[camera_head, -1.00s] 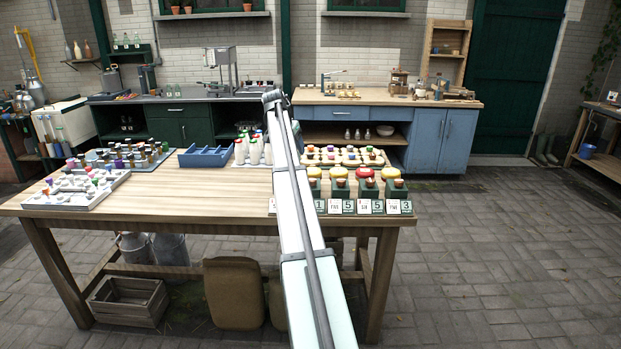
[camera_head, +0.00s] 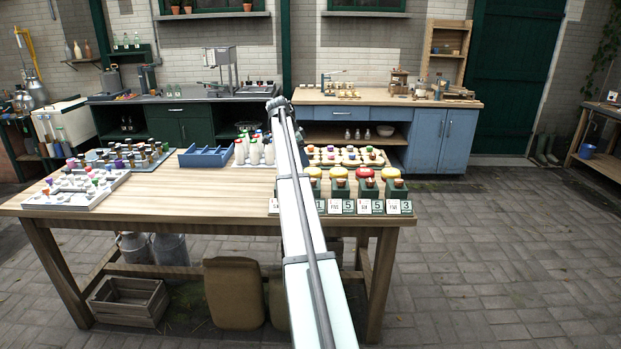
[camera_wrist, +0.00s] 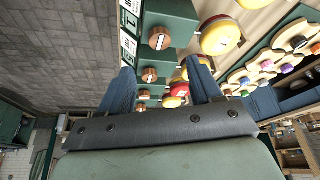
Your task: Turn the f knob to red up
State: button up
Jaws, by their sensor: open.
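A row of dark green boxes (camera_head: 367,206) stands at the right front of the table. Each has a wooden knob on it, such as one knob (camera_head: 367,184), and number cards on its front. I cannot read which knob is marked f. In the wrist view, the nearest knob (camera_wrist: 159,38) and the knob behind it (camera_wrist: 149,74) have pale pointer lines; more knobs recede beyond. My gripper (camera_wrist: 160,68) is open, its blue fingers apart, with knobs showing between them. I cannot tell contact. In the head view my arm hides the gripper and the left part of the row.
Red and yellow round tops (camera_head: 363,172) stand just behind the boxes. A board of coloured pieces (camera_head: 345,156) lies farther back. White bottles (camera_head: 254,152), a blue tray (camera_head: 205,157) and sets of small pegs are on the left. The table's middle front (camera_head: 200,190) is clear.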

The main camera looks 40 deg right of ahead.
aim_at(312, 180)
jog(key=x, duration=1)
jog(key=shift+r, duration=0.1)
jog(key=shift+c, duration=0.3)
jog(key=c, duration=1)
